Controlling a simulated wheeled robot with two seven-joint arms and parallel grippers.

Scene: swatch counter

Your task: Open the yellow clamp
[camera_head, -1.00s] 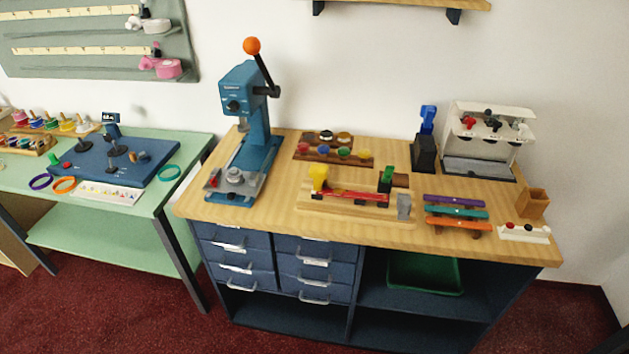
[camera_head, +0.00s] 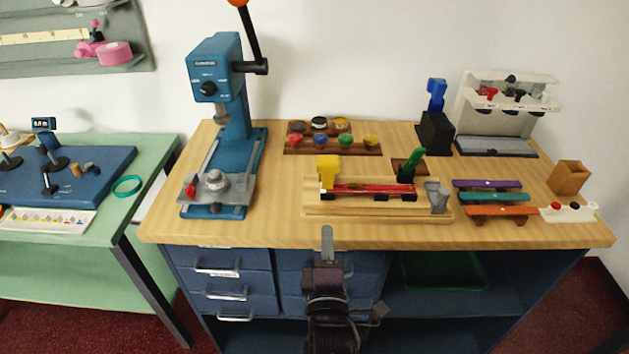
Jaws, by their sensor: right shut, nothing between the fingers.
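The yellow clamp (camera_head: 328,170) stands upright at the left end of a red strip (camera_head: 372,190) on a wooden board (camera_head: 330,212). A green clamp (camera_head: 410,163) is at the strip's right end and leans to the right. My right gripper (camera_head: 327,236) comes up from the bottom middle, just in front of the counter's front edge, below and nearer than the yellow clamp. It is shut and empty, apart from the clamp. My left gripper is not in view.
A blue press (camera_head: 225,130) with a tall lever stands left of the board. A rack of colored pots (camera_head: 332,140) lies behind it. Purple, teal and orange strips (camera_head: 488,197) lie right. A grey block (camera_head: 437,197) stands at the board's right end. Bare counter lies along the front edge.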

